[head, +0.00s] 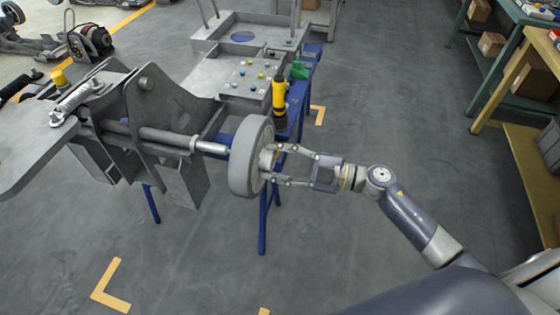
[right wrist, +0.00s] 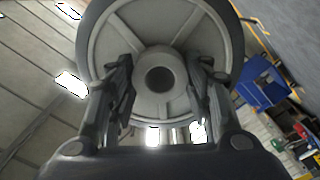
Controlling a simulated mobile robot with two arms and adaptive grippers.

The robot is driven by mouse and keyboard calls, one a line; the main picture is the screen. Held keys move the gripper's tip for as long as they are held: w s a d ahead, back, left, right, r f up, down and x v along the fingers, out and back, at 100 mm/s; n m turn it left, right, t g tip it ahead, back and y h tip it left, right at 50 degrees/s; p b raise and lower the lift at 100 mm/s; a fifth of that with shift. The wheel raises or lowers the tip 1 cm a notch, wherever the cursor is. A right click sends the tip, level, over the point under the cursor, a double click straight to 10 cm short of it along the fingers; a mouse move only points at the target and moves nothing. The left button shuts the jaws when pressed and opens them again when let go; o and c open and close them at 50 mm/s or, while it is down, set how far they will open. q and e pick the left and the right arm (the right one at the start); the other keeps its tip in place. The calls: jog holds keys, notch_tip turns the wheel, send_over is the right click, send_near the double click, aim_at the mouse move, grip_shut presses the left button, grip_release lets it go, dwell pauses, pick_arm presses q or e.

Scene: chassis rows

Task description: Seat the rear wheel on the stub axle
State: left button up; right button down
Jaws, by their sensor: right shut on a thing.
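The rear wheel (head: 243,160) is grey with a thick rim and stands upright. My right gripper (head: 274,164) is shut on its hub from the right. In the right wrist view, the spoked wheel (right wrist: 152,42) faces me, with the two fingers of the gripper (right wrist: 160,78) on either side of its dark round centre. The stub axle (head: 208,147) points right from the grey chassis (head: 150,95), and its tip is close to the wheel's left face. I cannot tell whether the tip touches the wheel or enters its bore. My left gripper is not in view.
A blue-legged stand (head: 263,215) is behind and below the wheel. A yellow and black tool (head: 279,100) stands upright near a green item (head: 299,70) at the metal bench plate (head: 240,80). Shelving with boxes (head: 491,44) is at the right. The floor in front is clear.

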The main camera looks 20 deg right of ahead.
aim_at(226, 149)
jog(key=shift+r+p, duration=0.3)
dwell(0.6)
jog(key=shift+p+x, duration=0.3)
jog(key=shift+x, duration=0.45)
jog(key=shift+p+x, duration=0.6)
jog(key=shift+x, duration=2.2)
jog(key=shift+x, duration=1.55)
jog(key=shift+w+a, duration=0.2)
jog(key=shift+a, duration=0.1)
jog(key=shift+w+a+p, duration=0.3)
jog(key=shift+w+a, duration=0.05)
jog(key=shift+a, duration=0.2)
